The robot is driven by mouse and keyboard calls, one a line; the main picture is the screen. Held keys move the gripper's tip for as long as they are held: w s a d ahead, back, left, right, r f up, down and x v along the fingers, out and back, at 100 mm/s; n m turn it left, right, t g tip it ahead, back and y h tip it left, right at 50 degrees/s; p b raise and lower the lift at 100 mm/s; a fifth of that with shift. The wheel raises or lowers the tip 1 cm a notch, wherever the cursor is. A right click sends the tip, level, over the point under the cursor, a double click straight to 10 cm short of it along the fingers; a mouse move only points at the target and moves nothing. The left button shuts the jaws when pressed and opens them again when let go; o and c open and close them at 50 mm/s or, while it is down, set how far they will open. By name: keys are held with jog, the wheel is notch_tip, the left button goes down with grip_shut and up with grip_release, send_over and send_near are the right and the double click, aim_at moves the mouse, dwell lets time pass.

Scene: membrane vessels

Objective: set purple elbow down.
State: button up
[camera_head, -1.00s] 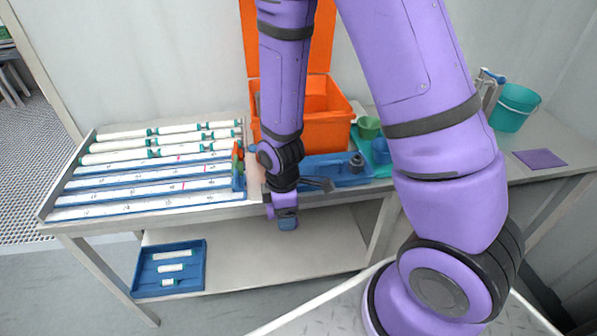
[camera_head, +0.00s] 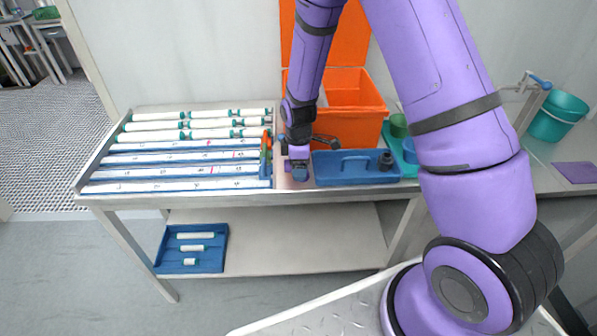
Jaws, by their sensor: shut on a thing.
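My gripper (camera_head: 300,173) points down at the front of the bench, over a narrow pinkish strip (camera_head: 284,182) between the white tubes and the blue tray. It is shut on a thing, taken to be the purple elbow. The elbow is too small and too hidden by my purple wrist to make out its shape or tilt. I cannot tell whether it touches the bench. A flat purple mat (camera_head: 575,172) lies on the bench at the far right, well away from my gripper.
A blue tray (camera_head: 335,180) with a dark fitting (camera_head: 386,161) stands just right of my gripper. An orange box (camera_head: 352,110) is behind. Several white tubes (camera_head: 190,155) lie left, with orange and green pieces (camera_head: 265,155) close by. A blue tray (camera_head: 191,264) sits on the lower shelf.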

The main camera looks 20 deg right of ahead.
jog(key=shift+f, duration=1.4)
jog(key=shift+f, duration=0.15)
jog(key=o, duration=0.9)
notch_tip(320, 180, up, 12)
jog(key=shift+r, duration=0.25)
